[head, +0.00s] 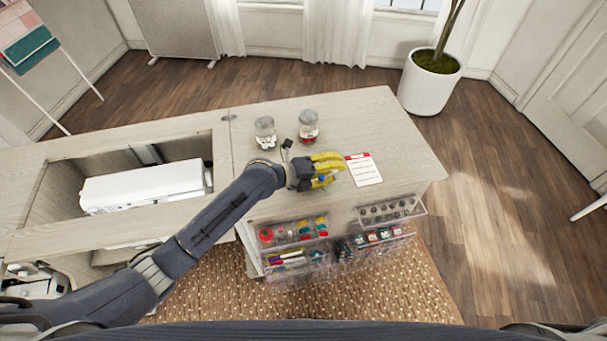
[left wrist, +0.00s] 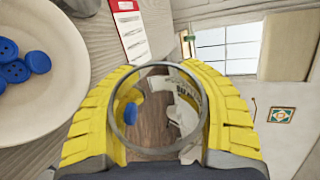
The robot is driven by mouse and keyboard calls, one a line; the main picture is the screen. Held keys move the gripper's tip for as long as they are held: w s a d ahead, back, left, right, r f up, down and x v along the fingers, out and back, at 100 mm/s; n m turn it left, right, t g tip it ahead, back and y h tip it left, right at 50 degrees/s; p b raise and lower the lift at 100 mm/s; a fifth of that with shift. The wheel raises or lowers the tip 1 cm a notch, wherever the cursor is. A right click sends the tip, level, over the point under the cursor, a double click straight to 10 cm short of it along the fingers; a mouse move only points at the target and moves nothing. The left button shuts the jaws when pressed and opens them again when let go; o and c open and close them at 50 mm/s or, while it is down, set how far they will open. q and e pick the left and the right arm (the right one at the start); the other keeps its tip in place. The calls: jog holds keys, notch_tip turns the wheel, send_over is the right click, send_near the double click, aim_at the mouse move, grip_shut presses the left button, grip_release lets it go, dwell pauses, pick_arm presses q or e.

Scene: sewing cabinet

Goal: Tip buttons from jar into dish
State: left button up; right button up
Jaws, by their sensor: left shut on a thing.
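My left gripper (head: 332,168) has yellow fingers and is over the cabinet top. In the left wrist view, its fingers (left wrist: 160,115) are shut on a clear glass jar (left wrist: 158,108), one on each side. The jar's round rim shows, and a blue button (left wrist: 130,113) is visible inside the glass. A pale dish (left wrist: 72,60) lies at the left of that view with several blue buttons (left wrist: 14,70) in it. The dish is not clearly visible in the head view, where the gripper blocks the spot. My right gripper is not in view.
Two other glass jars, one with white and dark buttons (head: 265,134) and one with red buttons (head: 308,128), stand behind the gripper. A red-and-white card (head: 363,169) lies to the right. Clear bins (head: 292,232) hang on the front. The top's right end is clear.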

pick_arm(q)
jog(key=shift+s+d+f+m+t+y, duration=0.15)
jog(key=shift+f+m+t+y, duration=0.3)
jog(key=shift+m, duration=0.35)
jog(key=shift+w+a+r+m+t+y+b, duration=0.2)
jog(key=shift+r+m+t+y+b, duration=0.25)
jog(key=shift+m+y, duration=0.45)
jog(key=shift+m+t, duration=0.3)
jog(key=shift+m, duration=0.2)
jog(key=shift+s+d+f+m+t+y, duration=0.45)
jog(key=shift+s+f+m+t+y, duration=0.1)
jog(key=shift+f+m, duration=0.2)
jog(key=shift+s+d+m+t+y+b, duration=0.15)
jog(key=shift+d+m+t+y+b, duration=0.1)
jog(key=shift+m+y+b, duration=0.2)
grip_shut()
jog(key=shift+s+d+f+m+t, duration=0.15)
jog(key=shift+f+m, duration=0.1)
jog(key=shift+f, duration=0.15)
jog(key=shift+s+f+m+t, duration=0.1)
jog(key=shift+f+m+t, duration=0.05)
jog(key=shift+f+m, duration=0.15)
jog(key=shift+s+d+f+m+t+y, duration=0.25)
jog(key=shift+s+m+t+y, duration=0.05)
jog(key=shift+m+t+y, duration=0.25)
